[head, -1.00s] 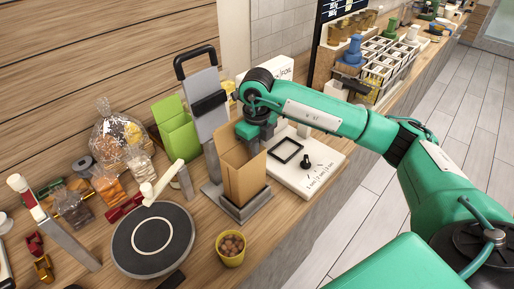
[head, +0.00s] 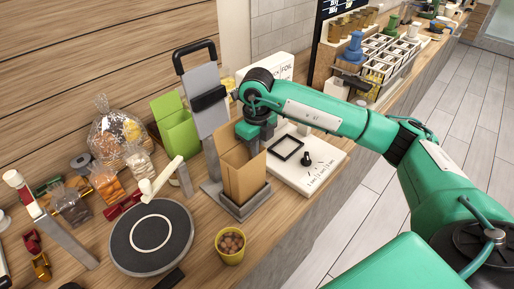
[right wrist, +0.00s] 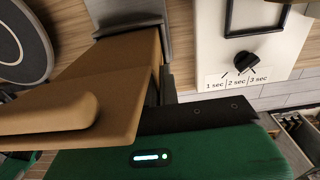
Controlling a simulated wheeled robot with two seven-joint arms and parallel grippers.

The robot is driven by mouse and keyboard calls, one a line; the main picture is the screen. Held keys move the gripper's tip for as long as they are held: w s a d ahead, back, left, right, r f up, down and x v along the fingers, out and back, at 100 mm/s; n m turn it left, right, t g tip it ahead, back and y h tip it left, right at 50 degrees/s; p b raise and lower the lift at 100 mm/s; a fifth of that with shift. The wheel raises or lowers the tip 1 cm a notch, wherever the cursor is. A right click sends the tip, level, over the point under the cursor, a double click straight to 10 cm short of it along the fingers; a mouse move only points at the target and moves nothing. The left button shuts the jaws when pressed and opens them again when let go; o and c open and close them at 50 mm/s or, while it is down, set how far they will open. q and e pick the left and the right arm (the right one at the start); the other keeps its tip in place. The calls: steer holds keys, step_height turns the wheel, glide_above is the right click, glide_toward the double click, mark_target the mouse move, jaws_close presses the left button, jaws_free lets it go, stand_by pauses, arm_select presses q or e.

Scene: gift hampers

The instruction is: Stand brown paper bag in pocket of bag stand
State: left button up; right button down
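The brown paper bag (head: 243,176) stands upright and open at the top at the bag stand. Its bottom is within the low grey pocket at the stand's base (head: 252,207). The tall grey back plate (head: 203,102) rises behind it. My right gripper (head: 254,132) is at the bag's far right rim. In the right wrist view, the bag (right wrist: 105,75) fills the left middle, and a dark finger (right wrist: 168,90) lies against its wall. The gripper looks shut on this wall, though the other finger is hard to make out. My left gripper is not in view.
A white panel with a black knob (head: 328,170) lies right of the stand. A green bag (head: 176,125) stands behind left. A round dark plate (head: 120,250) and a yellow cup (head: 230,258) are in front. Filled bags and small items crowd the left.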

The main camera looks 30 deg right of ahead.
steer(key=shift+f+b, duration=1.5)
steer(key=shift+b, duration=0.2)
stand_by(2.2)
steer(key=c, duration=1.6)
jaws_free()
steer(key=shift+o, duration=0.2)
steer(key=o, duration=0.6)
steer(key=shift+c, duration=0.2)
steer(key=shift+r, duration=0.15)
step_height(320, 180, up, 12)
steer(key=shift+f+b, duration=0.2)
steer(key=shift+b, duration=0.75)
steer(key=shift+r, duration=1)
steer(key=shift+f, duration=0.1)
